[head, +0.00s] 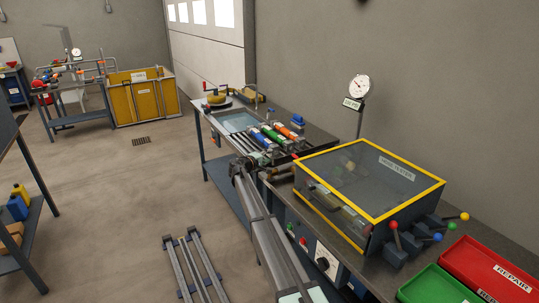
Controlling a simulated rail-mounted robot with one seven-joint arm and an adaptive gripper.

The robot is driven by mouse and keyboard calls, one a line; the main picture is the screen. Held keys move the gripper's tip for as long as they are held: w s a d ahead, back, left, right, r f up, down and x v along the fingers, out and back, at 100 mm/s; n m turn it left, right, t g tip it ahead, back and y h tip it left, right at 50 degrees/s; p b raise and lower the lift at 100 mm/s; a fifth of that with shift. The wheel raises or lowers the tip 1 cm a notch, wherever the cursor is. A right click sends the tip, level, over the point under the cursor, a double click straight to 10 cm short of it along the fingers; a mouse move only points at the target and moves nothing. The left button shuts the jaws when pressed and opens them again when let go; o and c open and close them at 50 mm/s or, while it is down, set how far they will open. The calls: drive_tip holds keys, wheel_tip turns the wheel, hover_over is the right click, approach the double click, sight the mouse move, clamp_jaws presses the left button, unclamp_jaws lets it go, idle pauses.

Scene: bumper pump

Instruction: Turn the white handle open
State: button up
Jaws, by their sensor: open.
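I cannot make out a clearly white handle in the head view. A dull, pale handle (325,198) shows on the front of the yellow-framed clear box (365,175). A white-faced dial (326,258) sits on the dark control panel below the bench's front edge.
A red tray (490,270) and a green tray (445,287) lie at the right. Grey rails (193,265) lie on the floor. The floor at left centre is clear.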

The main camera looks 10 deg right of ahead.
drive_tip(key=shift+x, duration=0.8)
drive_tip(key=shift+c, duration=0.3)
clamp_jaws()
drive_tip(key=shift+a, duration=0.1)
